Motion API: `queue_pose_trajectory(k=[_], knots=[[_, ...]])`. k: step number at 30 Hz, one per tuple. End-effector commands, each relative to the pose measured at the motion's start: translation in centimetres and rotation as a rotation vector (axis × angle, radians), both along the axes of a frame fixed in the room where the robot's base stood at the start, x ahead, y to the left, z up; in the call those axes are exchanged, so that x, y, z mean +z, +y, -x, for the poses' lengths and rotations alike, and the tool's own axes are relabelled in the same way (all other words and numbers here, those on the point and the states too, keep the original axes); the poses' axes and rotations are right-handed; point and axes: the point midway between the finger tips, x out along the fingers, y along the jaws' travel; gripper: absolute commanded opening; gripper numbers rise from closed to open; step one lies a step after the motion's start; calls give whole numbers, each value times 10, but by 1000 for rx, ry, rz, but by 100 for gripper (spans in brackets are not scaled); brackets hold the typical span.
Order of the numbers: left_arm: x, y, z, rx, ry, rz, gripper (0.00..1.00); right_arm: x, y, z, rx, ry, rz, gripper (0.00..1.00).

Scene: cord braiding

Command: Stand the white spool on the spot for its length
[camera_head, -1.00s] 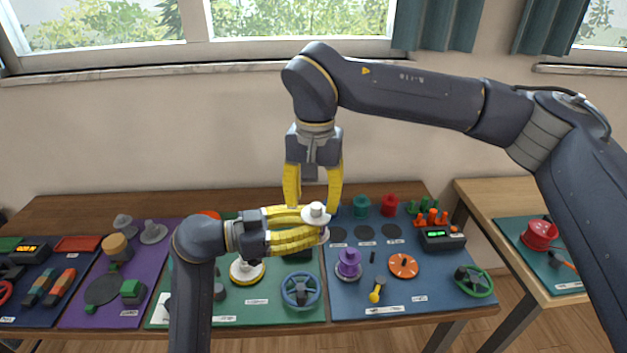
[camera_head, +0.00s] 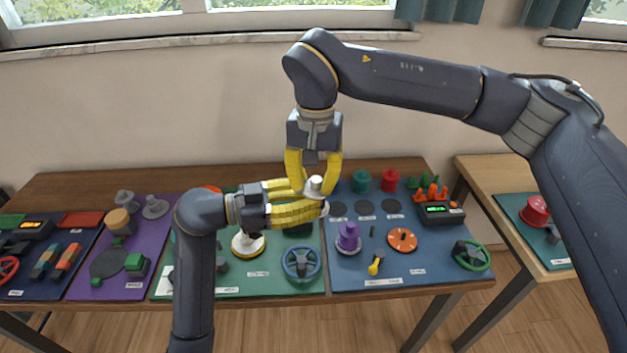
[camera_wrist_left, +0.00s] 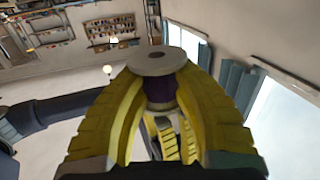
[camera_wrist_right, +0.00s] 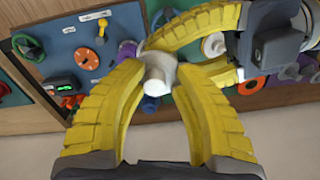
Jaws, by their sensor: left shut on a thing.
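The white spool (camera_head: 316,184), with a pale post and round flange, is in the air above the boundary of the green and blue mats. My left gripper (camera_head: 322,207) is shut on it from the left, and its flange (camera_wrist_left: 157,61) shows between the fingers in the left wrist view. My right gripper (camera_head: 316,180) is above it, pointing down. Its fingertips are on either side of the post (camera_wrist_right: 158,70); whether they grip it I cannot tell. Three dark round spots (camera_head: 338,209) (camera_head: 364,207) (camera_head: 391,206) lie in a row on the blue mat (camera_head: 430,258).
Behind the spots stand a teal spool (camera_head: 361,180) and a red spool (camera_head: 389,180). In front are a purple spool (camera_head: 347,238), an orange disc (camera_head: 402,240) and a yellow tool (camera_head: 376,264). A device with a green display (camera_head: 440,213) sits to their right.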

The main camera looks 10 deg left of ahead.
Motion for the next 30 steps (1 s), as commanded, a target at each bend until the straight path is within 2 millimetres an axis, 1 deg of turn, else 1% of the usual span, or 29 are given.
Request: queue_pose_trajectory(k=[1,4,5,13,14,20,30], knots=[[3,-2,1,-4,-7,5,0,-2,1,1,3,2,1,13],[4,-2,1,-4,-7,5,0,-3,1,1,3,2,2,2],[4,-2,1,-4,-7,5,0,-3,1,1,3,2,2,0],[4,-3,2,-8,-8,5,0,-3,2,1,6,2,0,0],[4,-3,2,-8,-8,5,26,-2,2,1,6,2,0,0],[4,-3,2,-9,-8,5,49,-2,3,2,8,2,-1,0],[2,-1,1,-4,-4,3,50,-1,1,1,4,1,0,0]])
